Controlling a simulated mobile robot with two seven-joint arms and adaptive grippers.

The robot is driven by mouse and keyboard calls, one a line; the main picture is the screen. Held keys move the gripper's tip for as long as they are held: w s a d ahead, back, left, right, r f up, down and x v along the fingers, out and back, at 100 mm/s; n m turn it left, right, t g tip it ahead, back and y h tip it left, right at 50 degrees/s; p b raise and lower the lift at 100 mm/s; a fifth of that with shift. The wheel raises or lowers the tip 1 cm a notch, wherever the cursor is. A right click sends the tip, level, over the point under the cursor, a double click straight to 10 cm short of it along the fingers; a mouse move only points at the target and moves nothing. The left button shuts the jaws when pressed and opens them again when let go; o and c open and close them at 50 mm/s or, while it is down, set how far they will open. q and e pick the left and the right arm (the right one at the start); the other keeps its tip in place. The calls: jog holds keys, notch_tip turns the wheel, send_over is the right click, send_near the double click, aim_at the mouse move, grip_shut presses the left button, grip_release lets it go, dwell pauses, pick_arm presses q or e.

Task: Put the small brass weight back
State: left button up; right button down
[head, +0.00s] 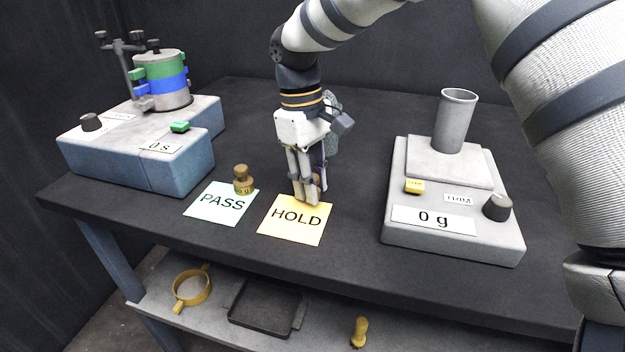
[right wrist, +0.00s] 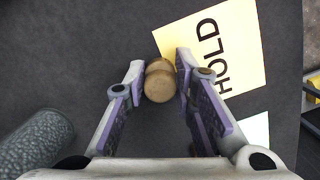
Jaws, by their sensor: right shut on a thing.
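My right gripper (head: 308,198) points down at the back edge of the yellow HOLD card (head: 292,226). In the right wrist view its fingers (right wrist: 159,82) are shut on a small brass weight (right wrist: 160,86), seen from above next to the card's edge. In the head view the fingers mostly hide this weight; I cannot tell whether it touches the table. A larger brass weight (head: 243,184) with a knob stands upright on the back right part of the pale green PASS card (head: 217,206). My left gripper is not in view.
A balance (head: 462,248) reading 0 g, with a grey cup (head: 455,120) on its pan, stands to the right. A blue-grey shaker (head: 130,165) with stacked sieves (head: 163,80) stands left. A grey textured cylinder (right wrist: 38,142) is close to my gripper. The dark tabletop between is clear.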

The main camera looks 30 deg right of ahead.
jog(key=c, duration=1.3)
grip_release()
jog(key=shift+f, duration=0.15)
jog(key=shift+c, duration=0.2)
notch_tip(320, 180, up, 12)
jog(key=w, duration=0.1)
jog(key=shift+w+a+b, duration=0.25)
jog(key=shift+w+b, duration=0.05)
jog(key=shift+w, duration=0.05)
